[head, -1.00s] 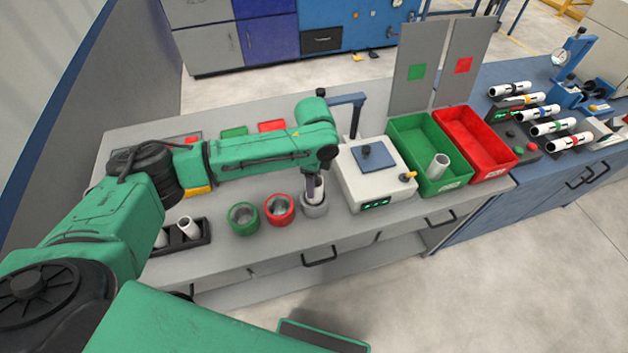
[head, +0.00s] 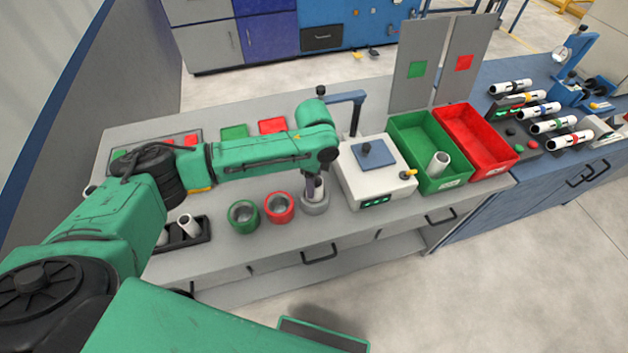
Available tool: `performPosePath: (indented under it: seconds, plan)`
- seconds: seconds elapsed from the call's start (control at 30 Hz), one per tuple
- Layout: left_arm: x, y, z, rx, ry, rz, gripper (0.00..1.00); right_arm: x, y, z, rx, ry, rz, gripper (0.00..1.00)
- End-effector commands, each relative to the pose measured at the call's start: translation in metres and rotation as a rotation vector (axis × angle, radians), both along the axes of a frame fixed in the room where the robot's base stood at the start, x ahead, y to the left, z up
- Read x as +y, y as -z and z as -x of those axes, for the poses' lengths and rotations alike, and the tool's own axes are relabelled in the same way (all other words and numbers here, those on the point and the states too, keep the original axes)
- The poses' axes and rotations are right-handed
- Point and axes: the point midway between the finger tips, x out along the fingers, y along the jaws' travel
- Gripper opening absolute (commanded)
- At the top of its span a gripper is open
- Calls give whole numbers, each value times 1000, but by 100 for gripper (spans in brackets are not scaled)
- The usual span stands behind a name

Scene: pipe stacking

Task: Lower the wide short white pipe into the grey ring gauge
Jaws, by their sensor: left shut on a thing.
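The grey ring gauge (head: 315,206) stands on the grey bench, rightmost in a row of three ring gauges. My left gripper (head: 313,190) points down over it, shut on the wide short white pipe (head: 319,188). The pipe is upright and sits at the ring's opening. Its lower end is hidden by the ring's rim, so I cannot tell how deep it goes. The gripper partly covers the pipe. My right gripper is not in view.
A red ring gauge (head: 279,208) and a green ring gauge (head: 244,217) stand just left. A white device (head: 376,192) stands close on the right. A black rack (head: 206,234) holds white pipes. The green bin (head: 423,183) holds one pipe; the red bin (head: 485,150) looks empty.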

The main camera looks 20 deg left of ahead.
Motion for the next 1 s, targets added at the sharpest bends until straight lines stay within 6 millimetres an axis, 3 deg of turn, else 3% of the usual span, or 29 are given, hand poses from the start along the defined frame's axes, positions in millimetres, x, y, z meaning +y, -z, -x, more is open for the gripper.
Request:
performPosePath:
  seconds: [0.07, 0.1, 0.17, 0.2, 0.57, 0.67, 1.0]
  plan:
    - [0, 0, 0, 0, 0, 0, 3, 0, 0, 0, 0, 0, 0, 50]
    - [0, 0, 0, 0, 0, 0, 64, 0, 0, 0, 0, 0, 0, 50]
    - [0, 0, 0, 0, 0, 0, 87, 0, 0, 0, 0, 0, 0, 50]
    - [0, 0, 0, 0, 0, 0, 92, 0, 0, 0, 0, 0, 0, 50]
    - [0, -6, -1, -2, 0, 1, 92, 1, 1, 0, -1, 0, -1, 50]
    - [0, -23, -1, -4, 1, 2, 92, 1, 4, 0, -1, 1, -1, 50]
    - [-1, -119, -1, -5, 1, 2, 92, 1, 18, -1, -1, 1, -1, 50]
